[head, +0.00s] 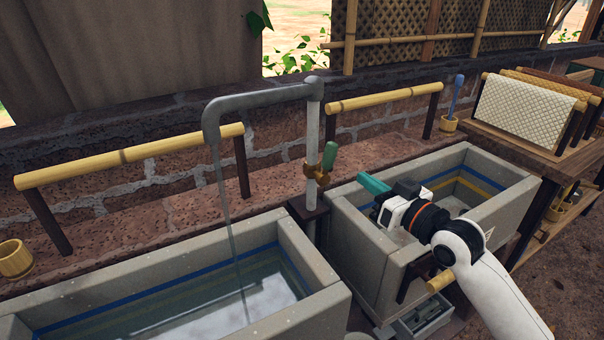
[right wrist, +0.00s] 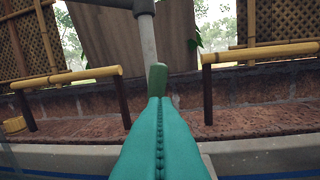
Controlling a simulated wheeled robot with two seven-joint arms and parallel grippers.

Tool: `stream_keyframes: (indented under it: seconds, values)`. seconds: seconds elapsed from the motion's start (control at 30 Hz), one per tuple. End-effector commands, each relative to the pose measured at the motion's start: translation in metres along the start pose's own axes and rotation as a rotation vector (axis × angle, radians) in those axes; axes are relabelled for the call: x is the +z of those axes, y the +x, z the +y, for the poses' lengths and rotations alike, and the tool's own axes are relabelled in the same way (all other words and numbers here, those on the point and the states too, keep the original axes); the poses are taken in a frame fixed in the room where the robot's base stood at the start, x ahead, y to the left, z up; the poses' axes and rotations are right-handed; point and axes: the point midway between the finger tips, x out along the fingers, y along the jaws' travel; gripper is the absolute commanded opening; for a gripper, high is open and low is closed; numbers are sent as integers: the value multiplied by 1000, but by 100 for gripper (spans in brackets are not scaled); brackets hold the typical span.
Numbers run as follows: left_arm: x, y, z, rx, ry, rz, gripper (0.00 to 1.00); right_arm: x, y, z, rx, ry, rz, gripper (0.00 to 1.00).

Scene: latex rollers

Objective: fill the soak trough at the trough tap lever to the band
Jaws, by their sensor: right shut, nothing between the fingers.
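The tap's grey pipe (head: 255,98) stands between two stone troughs, and its spout hangs over the left trough (head: 318,275). A thin stream of water (head: 228,215) falls from it into the water (head: 215,308). A blue band (head: 150,293) runs along the trough's inner wall above the water; I cannot tell the exact gap. The green tap lever (head: 330,155) stands nearly upright on a brass valve; it also shows in the right wrist view (right wrist: 157,79), beyond the fingertips. My right gripper (head: 370,184), teal-tipped, is shut and empty, right of the lever and apart from it.
The right trough (head: 347,235) lies under my right arm and has blue and yellow bands inside. Bamboo rails (head: 130,155) run behind the troughs. A draped rack (head: 525,105) stands at the right, and a small bamboo cup (head: 15,259) at the left.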

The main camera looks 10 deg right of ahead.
Motion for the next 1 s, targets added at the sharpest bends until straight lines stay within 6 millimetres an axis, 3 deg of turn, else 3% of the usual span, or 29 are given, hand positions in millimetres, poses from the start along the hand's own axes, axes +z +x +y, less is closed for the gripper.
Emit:
stream_keyframes:
  seconds: [0.03,0.2,0.4,0.5,0.63,0.77,1.0]
  values:
    - [-4,-24,0,-1,1,8,52,12,2,6,-23,-92,11,0]
    - [-28,-70,0,-2,6,26,52,12,4,28,-104,-567,62,0]
    - [-58,-114,1,-3,11,44,52,13,-2,67,-143,-1119,129,0]
    - [-68,-127,1,-3,14,49,52,14,-5,83,-146,-1315,150,0]
    - [-76,-134,1,-4,15,52,52,13,-8,95,-146,-1463,162,0]
    - [-78,-135,1,-4,15,53,52,11,-4,96,-147,-1506,165,0]
    - [-77,-142,2,-4,15,53,52,12,34,89,-149,-1505,163,0]
